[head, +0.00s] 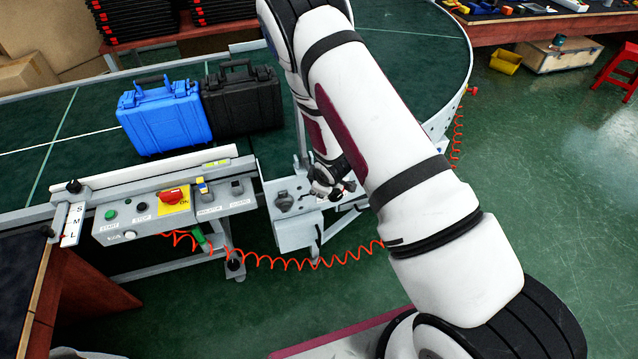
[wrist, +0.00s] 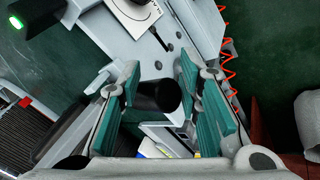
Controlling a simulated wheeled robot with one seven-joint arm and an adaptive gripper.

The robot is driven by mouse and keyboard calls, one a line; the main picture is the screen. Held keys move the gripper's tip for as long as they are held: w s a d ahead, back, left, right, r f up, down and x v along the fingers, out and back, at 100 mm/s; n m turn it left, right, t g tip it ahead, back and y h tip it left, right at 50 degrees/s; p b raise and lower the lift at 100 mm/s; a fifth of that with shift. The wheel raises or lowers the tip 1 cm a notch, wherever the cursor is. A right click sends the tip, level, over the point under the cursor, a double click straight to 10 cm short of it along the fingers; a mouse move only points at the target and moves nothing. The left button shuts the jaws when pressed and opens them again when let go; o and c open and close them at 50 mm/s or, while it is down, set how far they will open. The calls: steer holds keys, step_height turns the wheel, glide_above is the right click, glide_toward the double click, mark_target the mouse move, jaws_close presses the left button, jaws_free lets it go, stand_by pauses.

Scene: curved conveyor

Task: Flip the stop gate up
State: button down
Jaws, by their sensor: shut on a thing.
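My gripper (head: 335,192) is low beside the conveyor's near edge, at the grey metal bracket (head: 292,228) right of the control panel, partly behind my arm in the head view. In the wrist view its two teal-padded fingers (wrist: 163,92) stand on either side of a black round handle (wrist: 158,97). The gripper is shut on this handle, which appears to belong to the stop gate. A grey slotted plate (wrist: 140,45) lies just beyond the fingers. The gate's bar is not clearly visible, so I cannot tell its angle.
A blue case (head: 165,117) and a black case (head: 243,100) stand side by side on the dark green belt (head: 85,165). The control panel (head: 140,222) has a red stop button (head: 172,196). An orange coiled hose (head: 300,263) hangs below. Green floor is open at right.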

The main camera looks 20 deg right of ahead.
steer(key=shift+w+a, duration=0.1)
steer(key=shift+a, duration=0.65)
steer(key=c, duration=1.4)
jaws_free()
steer(key=shift+o, duration=0.3)
steer(key=shift+w+a+r, duration=0.1)
steer(key=shift+w, duration=0.05)
steer(key=shift+r, duration=0.15)
steer(key=d+v, duration=0.1)
steer(key=v, duration=1)
steer(key=shift+s+r, duration=0.2)
steer(key=shift+s, duration=0.35)
steer(key=shift+d, duration=0.15)
